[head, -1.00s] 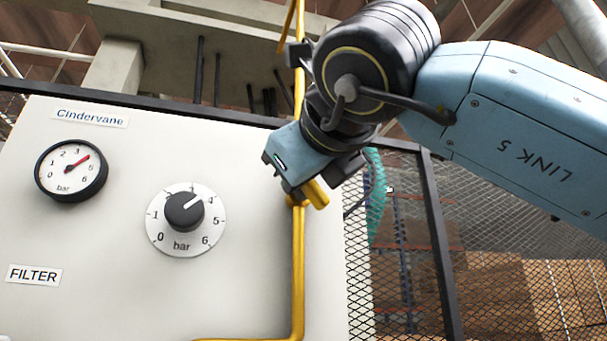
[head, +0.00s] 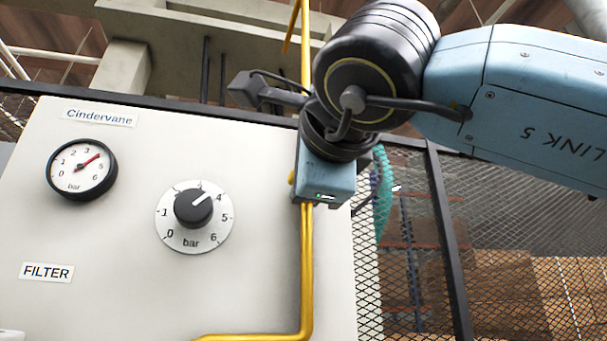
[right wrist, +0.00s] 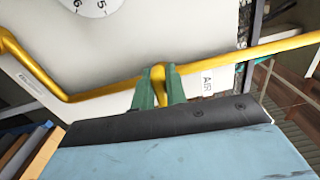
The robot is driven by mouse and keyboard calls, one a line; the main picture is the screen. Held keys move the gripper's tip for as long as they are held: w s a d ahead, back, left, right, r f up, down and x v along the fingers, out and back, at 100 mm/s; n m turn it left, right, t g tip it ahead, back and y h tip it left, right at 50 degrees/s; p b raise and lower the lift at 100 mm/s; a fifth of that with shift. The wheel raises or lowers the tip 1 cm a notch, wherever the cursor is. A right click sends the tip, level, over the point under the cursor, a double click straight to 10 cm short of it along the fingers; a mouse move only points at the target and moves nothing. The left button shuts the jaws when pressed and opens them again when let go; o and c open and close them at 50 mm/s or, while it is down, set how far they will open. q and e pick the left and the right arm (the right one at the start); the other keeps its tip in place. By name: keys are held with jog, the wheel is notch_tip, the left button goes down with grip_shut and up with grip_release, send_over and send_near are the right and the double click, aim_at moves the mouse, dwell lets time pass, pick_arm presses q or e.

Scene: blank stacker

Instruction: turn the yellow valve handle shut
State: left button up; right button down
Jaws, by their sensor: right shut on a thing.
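The yellow valve handle (right wrist: 159,88) shows in the right wrist view between the two green fingers of my right gripper (right wrist: 158,75), which are shut on it. It lies at the yellow pipe, in front of the pale panel. In the head view my right gripper (head: 324,184) is upright over the pipe (head: 306,275) at the panel's right side. Its blue body hides the fingertips and nearly all of the handle; only a small yellow bit shows at its left edge. My left gripper is not in view.
The panel (head: 110,290) carries a round gauge (head: 82,169) with a red needle and a black knob (head: 193,208) on a dial, both left of the gripper. Wire mesh (head: 405,240) in a dark frame stands to the right. The panel below the knob is clear.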

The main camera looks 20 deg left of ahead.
jog(key=shift+f+n, duration=0.1)
jog(key=shift+n, duration=0.4)
jog(key=c, duration=1.4)
grip_release()
jog(key=shift+c, duration=0.2)
jog(key=shift+s+d+b, duration=0.3)
jog(key=shift+s, duration=0.15)
jog(key=b+v, duration=0.3)
jog(key=v, duration=0.9)
jog(key=shift+s+b, duration=0.15)
jog(key=shift+b, duration=0.25)
